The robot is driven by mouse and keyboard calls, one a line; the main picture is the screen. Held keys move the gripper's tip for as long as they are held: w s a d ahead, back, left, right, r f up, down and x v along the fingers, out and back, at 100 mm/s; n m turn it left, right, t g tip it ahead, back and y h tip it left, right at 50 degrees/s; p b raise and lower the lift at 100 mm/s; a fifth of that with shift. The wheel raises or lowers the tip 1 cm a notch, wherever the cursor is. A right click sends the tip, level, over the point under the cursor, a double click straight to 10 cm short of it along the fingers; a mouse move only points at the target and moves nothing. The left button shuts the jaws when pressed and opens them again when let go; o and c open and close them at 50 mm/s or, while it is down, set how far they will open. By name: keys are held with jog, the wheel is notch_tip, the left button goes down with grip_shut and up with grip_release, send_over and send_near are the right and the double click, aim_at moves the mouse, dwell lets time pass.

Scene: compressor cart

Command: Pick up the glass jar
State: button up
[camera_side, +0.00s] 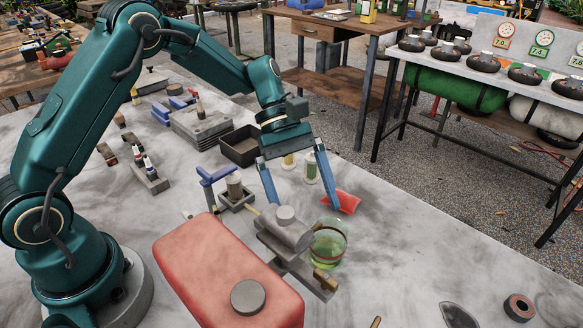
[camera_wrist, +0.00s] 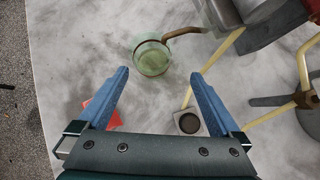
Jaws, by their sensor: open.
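The glass jar (camera_side: 328,245) is clear with green liquid and a dark reddish band. It stands on the grey table beside a grey metal device. In the wrist view the jar (camera_wrist: 152,58) is beyond my fingertips, slightly left of the middle between them, and a brown curved pipe reaches its rim. My gripper (camera_side: 300,172) has two blue fingers spread wide, pointing down. It is above the table and behind the jar in the side view. In the wrist view my gripper (camera_wrist: 160,78) is open with nothing between the fingers.
The grey metal device (camera_side: 286,232) stands close at the jar's left. A red piece (camera_side: 341,201) lies behind the jar. A dark open box (camera_side: 240,146) is farther back. The table right of the jar is mostly clear.

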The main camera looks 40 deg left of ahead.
aim_at(336, 257)
jog(key=f+h, duration=0.1)
jog(key=d+f+n+h, duration=0.1)
jog(key=d+f+g, duration=0.1)
jog(key=shift+w+f+n+h, duration=0.25)
jog(key=shift+n+h, duration=0.05)
jog(key=shift+h, duration=0.1)
jog(key=shift+s+d+f+g+h, duration=0.1)
jog(key=shift+d+f+g+h, duration=0.25)
jog(key=shift+d+h, duration=0.55)
jog(key=shift+x, duration=2.5)
jog(key=shift+c, duration=0.3)
jog(key=shift+r+h, duration=0.1)
jog(key=shift+h, duration=0.2)
jog(key=c, duration=1.5)
